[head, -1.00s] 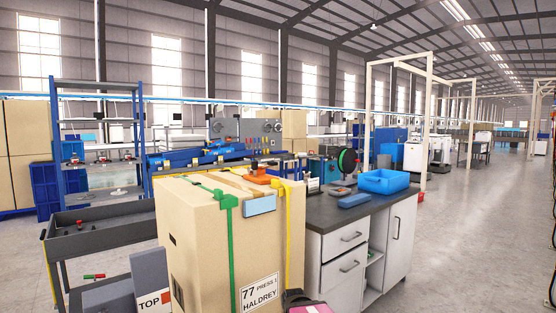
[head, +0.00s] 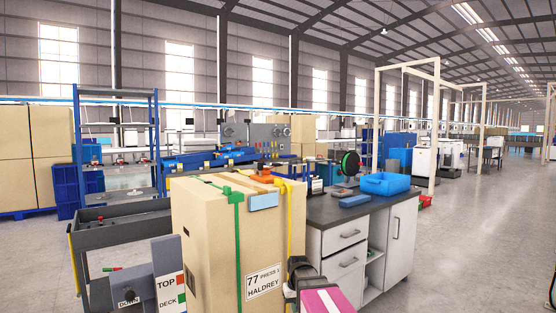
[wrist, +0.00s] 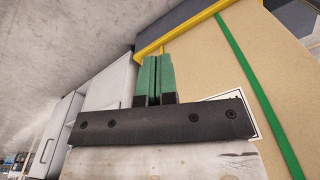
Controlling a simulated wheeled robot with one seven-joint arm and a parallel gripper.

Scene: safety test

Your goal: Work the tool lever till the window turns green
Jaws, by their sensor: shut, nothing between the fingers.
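A tall cardboard carton (head: 205,235) stands in front of me with a green strap (head: 238,245) and a yellow strap (head: 290,215) around it. A small orange piece (head: 268,179) lies on its top by the yellow strap; it may be the tool, but I cannot make out a lever. A light blue panel (head: 264,200) sits at the top front edge; I see no green window. My gripper (wrist: 159,57) has green fingers, shut and empty, in front of a yellow band (wrist: 195,26) beside the carton face (wrist: 235,65). I cannot tell whether they touch.
A grey cabinet with a dark worktop (head: 345,207) stands right of the carton, bearing a blue bin (head: 384,184) and a black reel (head: 350,163). A dark cart (head: 120,215) stands left, with a TOP/DECK sign (head: 170,290) in front. Open floor lies at the right.

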